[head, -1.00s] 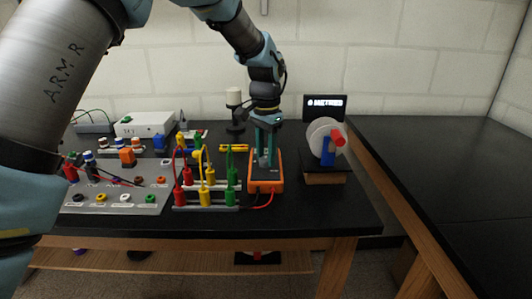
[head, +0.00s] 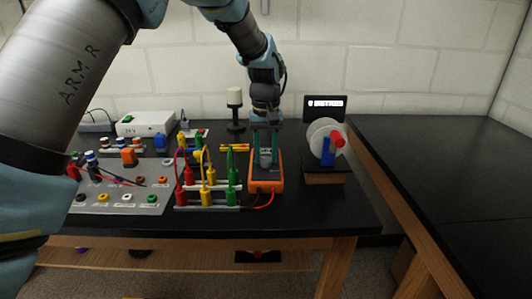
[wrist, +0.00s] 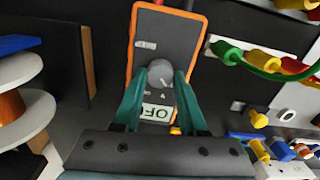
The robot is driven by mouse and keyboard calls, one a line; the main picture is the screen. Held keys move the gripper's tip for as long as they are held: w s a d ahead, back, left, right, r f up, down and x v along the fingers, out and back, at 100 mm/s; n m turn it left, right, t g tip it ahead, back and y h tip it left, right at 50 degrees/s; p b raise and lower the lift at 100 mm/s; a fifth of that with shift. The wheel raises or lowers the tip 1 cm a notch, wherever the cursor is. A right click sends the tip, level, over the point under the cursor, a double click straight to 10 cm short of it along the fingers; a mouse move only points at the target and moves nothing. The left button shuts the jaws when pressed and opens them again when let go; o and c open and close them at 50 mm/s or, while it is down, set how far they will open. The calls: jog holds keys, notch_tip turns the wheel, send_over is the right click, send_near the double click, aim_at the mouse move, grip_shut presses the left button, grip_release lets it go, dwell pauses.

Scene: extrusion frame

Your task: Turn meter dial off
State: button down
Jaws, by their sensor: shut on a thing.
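The orange-edged meter (head: 264,185) with a dark face lies on the black bench, right of the coloured posts. In the wrist view, the meter (wrist: 192,48) fills the middle. Its round grey dial (wrist: 160,72) sits between the green fingers of my gripper (wrist: 160,82), which is shut on it. A pale label or display (wrist: 157,112) reading "OF…" shows upside down between the fingers, partly covered. In the head view, my gripper (head: 265,152) points down over the meter's upper part, and the dial's pointing direction is hard to make out.
Red, yellow and green posts (head: 208,190) with cables stand close left of the meter. A grey panel (head: 120,190) with knobs is farther left. A wheel device (head: 325,150) with a red handle stands to the right.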

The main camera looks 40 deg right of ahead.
aim_at(265, 158)
jog(key=shift+n, duration=1.4)
jog(key=shift+c, duration=2.2)
grip_release()
notch_tip(265, 158, up, 11)
jog(key=b, duration=0.2)
jog(key=shift+f, duration=0.1)
